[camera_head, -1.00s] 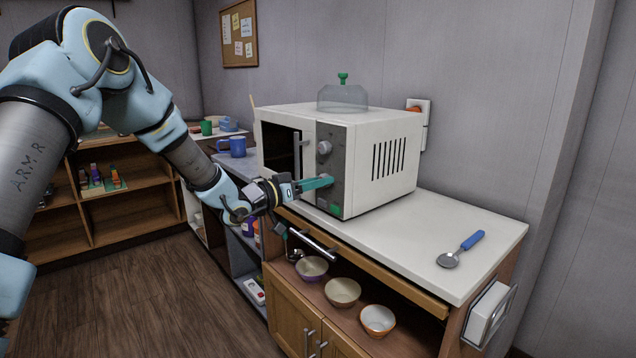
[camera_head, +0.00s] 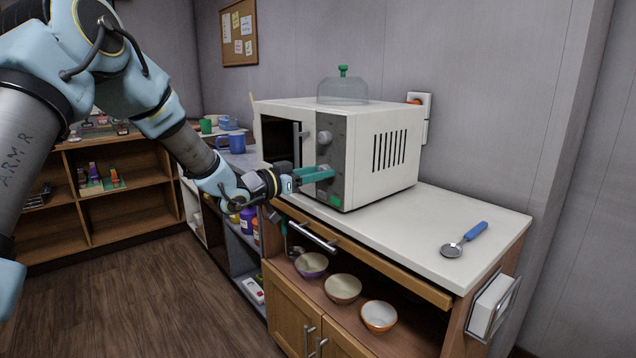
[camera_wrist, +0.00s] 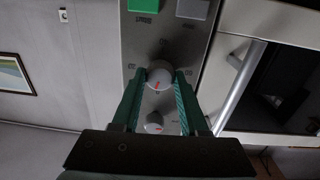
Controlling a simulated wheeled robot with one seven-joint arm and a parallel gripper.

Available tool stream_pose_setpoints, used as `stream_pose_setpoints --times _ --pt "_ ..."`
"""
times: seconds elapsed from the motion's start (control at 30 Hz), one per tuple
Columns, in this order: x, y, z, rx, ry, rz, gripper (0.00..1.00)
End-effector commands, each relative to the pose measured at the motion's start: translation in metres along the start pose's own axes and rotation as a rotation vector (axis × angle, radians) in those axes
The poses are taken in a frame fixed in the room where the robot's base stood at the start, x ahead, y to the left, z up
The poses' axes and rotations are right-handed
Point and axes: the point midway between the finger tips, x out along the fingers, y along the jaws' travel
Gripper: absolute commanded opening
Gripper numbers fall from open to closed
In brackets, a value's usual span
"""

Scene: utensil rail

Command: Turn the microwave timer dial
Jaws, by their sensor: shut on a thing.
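The white microwave (camera_head: 385,160) stands on the counter with a grey control panel (camera_head: 337,178) on its front. The panel has an upper round dial (camera_head: 324,137) and a lower dial (camera_head: 325,169). My gripper (camera_head: 318,175) is at the lower dial, its green fingers pointing at the panel. In the wrist view, which shows the panel upside down, my gripper's fingers (camera_wrist: 160,84) are closed on both sides of the lower dial (camera_wrist: 158,72), which has a red mark. The upper dial (camera_wrist: 154,122) shows between the fingers, nearer the palm. I cannot tell which dial is the timer.
A green button (camera_wrist: 142,5) is on the panel beside the gripped dial. The microwave door handle (camera_head: 298,145) is left of the panel. A clear dome (camera_head: 343,90) sits on top. Bowls (camera_head: 343,288) sit on the shelf below.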

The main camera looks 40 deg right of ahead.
Motion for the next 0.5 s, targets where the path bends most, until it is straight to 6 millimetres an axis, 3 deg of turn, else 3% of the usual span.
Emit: stream_pose_setpoints --times 0.5 --pt "0.0004 0.0023 0.0059 0.494 -0.014 -0.004 0.0"
